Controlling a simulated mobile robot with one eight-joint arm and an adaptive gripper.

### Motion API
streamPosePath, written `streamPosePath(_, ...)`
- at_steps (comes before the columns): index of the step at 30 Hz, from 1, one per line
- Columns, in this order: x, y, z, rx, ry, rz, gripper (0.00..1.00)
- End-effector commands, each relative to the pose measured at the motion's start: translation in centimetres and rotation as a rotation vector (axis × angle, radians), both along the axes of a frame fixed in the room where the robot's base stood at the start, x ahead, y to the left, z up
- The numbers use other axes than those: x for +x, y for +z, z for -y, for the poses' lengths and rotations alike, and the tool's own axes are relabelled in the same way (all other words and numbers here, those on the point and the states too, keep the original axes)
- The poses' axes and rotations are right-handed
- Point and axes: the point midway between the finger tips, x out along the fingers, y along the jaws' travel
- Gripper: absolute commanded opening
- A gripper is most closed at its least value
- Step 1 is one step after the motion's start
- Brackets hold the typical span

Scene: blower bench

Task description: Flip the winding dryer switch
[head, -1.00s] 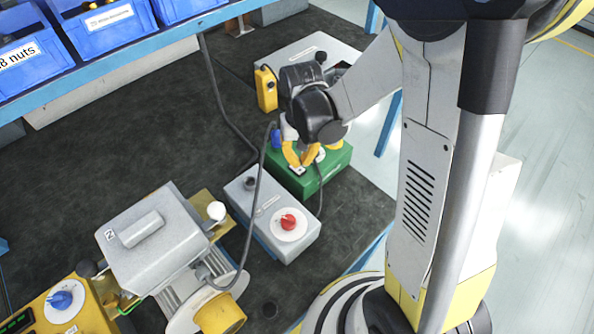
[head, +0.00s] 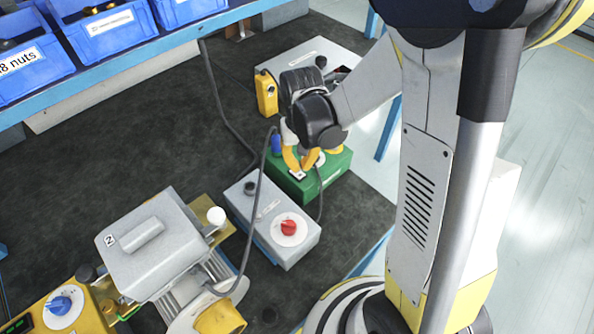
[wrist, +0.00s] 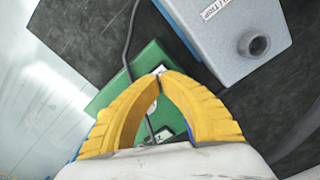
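A green box (head: 328,178) stands on the dark bench mat beyond the grey box with the red knob. It bears a small white plate (head: 298,175); I cannot read a name on it. My gripper (head: 298,172) is over this box, its yellow fingers pointing down at the plate. In the wrist view the fingertips of my gripper (wrist: 162,74) meet over the green box (wrist: 120,95), and a pale patch shows between the fingers. No switch lever can be made out; the fingers may hide it. I see nothing held.
A grey box (head: 270,222) with a red knob (head: 289,227) stands close in front. A yellow pendant (head: 266,92) and another grey box stand behind. A dark cable passes beside the green box. A grey machine (head: 150,240) is at lower left; blue bins line the shelf.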

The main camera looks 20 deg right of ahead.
Motion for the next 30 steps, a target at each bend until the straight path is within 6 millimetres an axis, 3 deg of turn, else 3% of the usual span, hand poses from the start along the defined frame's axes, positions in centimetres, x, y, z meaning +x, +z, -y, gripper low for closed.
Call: streamPosePath(30,0.0,-0.98,0.0,0.0,0.0,0.0,0.0)
